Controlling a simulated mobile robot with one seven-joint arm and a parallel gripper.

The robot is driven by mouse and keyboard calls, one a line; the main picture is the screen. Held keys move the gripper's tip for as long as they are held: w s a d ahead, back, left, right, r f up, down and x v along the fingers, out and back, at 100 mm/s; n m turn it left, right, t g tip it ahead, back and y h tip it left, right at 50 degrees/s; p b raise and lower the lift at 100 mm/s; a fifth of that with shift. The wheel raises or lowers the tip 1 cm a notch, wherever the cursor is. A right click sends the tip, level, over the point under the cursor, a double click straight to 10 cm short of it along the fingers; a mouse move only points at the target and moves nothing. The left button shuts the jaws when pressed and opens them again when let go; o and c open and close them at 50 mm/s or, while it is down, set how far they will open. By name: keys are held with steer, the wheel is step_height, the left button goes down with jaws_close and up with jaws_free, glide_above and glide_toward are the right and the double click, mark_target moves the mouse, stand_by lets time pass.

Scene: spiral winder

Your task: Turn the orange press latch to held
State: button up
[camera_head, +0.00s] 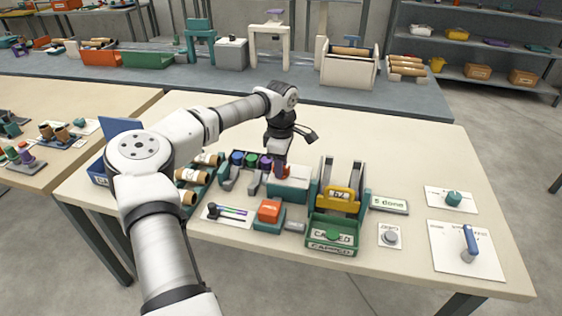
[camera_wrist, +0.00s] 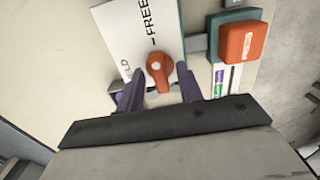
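The orange press latch (camera_wrist: 159,72) is in the wrist view on a white plate (camera_wrist: 135,35) marked FREE, with a second, partly cut-off word ending in LD. In the head view a small part of the latch (camera_head: 282,172) shows beside my gripper (camera_head: 277,163). My gripper (camera_wrist: 158,88) is open in the wrist view, with one purple finger on each side of the latch. I cannot tell whether either finger touches it. The latch's lower end lies between the fingers, and the dark gripper body hides what is below.
The orange press block (camera_head: 269,211) stands just in front; it also shows in the wrist view (camera_wrist: 243,42). A yellow-handled counter (camera_head: 341,198) and a green tray (camera_head: 333,233) are to the right.

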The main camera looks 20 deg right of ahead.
steer(key=shift+f, duration=0.1)
jaws_close()
stand_by(0.4)
steer(key=n+b, duration=0.2)
steer(key=n, duration=0.2)
steer(key=shift+n, duration=0.3)
steer(key=n+b, duration=0.1)
steer(key=n, duration=0.3)
steer(key=shift+n, duration=0.3)
steer(key=n+b, duration=0.1)
steer(key=n, duration=0.3)
steer(key=shift+n+b, duration=0.3)
steer(key=shift+b, duration=0.05)
steer(key=shift+n+b, duration=0.5)
steer(key=shift+n, duration=1.6)
